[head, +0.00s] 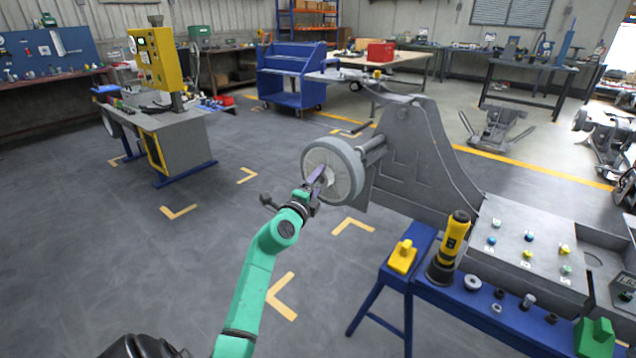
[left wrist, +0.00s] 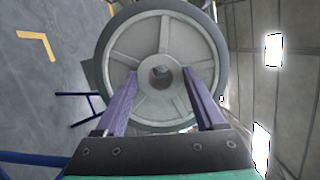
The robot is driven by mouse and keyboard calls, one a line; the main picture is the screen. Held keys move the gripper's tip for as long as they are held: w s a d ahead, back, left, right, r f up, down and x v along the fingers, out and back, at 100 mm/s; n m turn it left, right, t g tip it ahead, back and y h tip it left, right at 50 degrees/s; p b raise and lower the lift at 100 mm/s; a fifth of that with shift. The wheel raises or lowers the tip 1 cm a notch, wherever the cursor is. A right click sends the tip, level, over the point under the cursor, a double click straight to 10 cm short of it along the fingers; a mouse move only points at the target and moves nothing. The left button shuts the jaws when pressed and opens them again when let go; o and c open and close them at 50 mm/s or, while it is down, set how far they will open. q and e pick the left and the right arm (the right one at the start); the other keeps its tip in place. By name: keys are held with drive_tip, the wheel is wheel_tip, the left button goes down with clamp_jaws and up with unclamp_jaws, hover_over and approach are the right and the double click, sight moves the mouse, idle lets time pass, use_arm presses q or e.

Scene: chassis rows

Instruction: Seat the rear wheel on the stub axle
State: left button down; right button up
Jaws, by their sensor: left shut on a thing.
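The rear wheel (head: 347,178) is a grey disc with a dark rim, held upright in front of the chassis. In the left wrist view its spoked face (left wrist: 163,111) fills the upper middle, with a hub hole (left wrist: 161,74) at its centre. My left gripper (head: 319,180) is shut on the wheel; its purple fingers (left wrist: 161,84) reach the face on both sides of the hub. The stub axle (head: 374,148) sticks out from the chassis (head: 410,145) just behind the wheel. Its tip is hidden, so I cannot tell whether it is inside the hub. My right gripper is not in view.
A blue bench (head: 462,318) at the right carries a yellow-black tool (head: 450,245), a yellow block (head: 402,257), a green block (head: 594,338) and several small parts. Open floor (head: 130,265) with yellow corner marks lies to the left. A yellow machine (head: 156,62) stands farther back.

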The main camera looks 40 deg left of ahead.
sight(329, 173)
use_arm(q)
drive_tip(key=shift+w+r, duration=0.3)
drive_tip(key=shift+w, duration=0.5)
drive_tip(key=shift+d+x, duration=0.25)
drive_tip(key=shift+x, duration=0.95)
idle(0.3)
drive_tip(key=shift+w+f, duration=0.1)
drive_tip(key=shift+w, duration=0.1)
drive_tip(key=shift+w, duration=0.35)
drive_tip(key=shift+w+b, duration=0.35)
drive_tip(key=shift+w, duration=0.65)
drive_tip(key=shift+w+b, duration=0.55)
drive_tip(key=shift+w, duration=0.7)
drive_tip(key=shift+w, duration=0.35)
drive_tip(key=shift+w+b, duration=0.35)
drive_tip(key=shift+b, duration=0.1)
drive_tip(key=shift+w+a+b, duration=0.1)
drive_tip(key=shift+w+b, duration=0.3)
drive_tip(key=shift+w, duration=0.2)
